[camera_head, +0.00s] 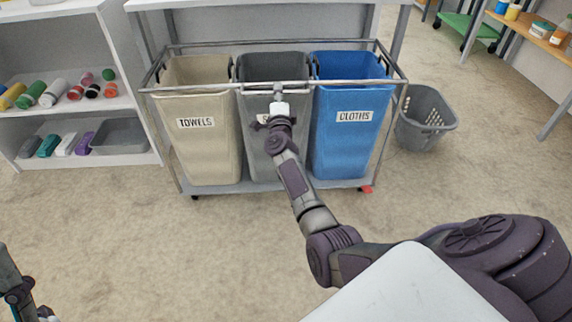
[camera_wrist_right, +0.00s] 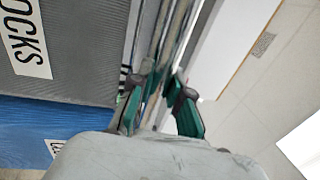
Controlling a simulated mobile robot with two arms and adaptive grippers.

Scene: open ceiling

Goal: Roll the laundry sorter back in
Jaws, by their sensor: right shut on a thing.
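The laundry sorter (camera_head: 350,82) is a grey metal frame on wheels holding three bins, standing in front of a white table. The beige towels bin (camera_head: 208,150) is left, the grey bin (camera_head: 254,160) in the middle, the blue cloths bin (camera_head: 342,150) right. My right gripper (camera_head: 278,96) is at the middle of the sorter's front top rail, in front of the grey bin. In the right wrist view, my right gripper (camera_wrist_right: 160,88) has its green-padded fingers around the metal rail (camera_wrist_right: 172,40), shut on it. Part of my left arm shows at the lower left corner; its fingertips are unclear.
A wooden shelf (camera_head: 530,35) is at the far right. The floor in front is clear.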

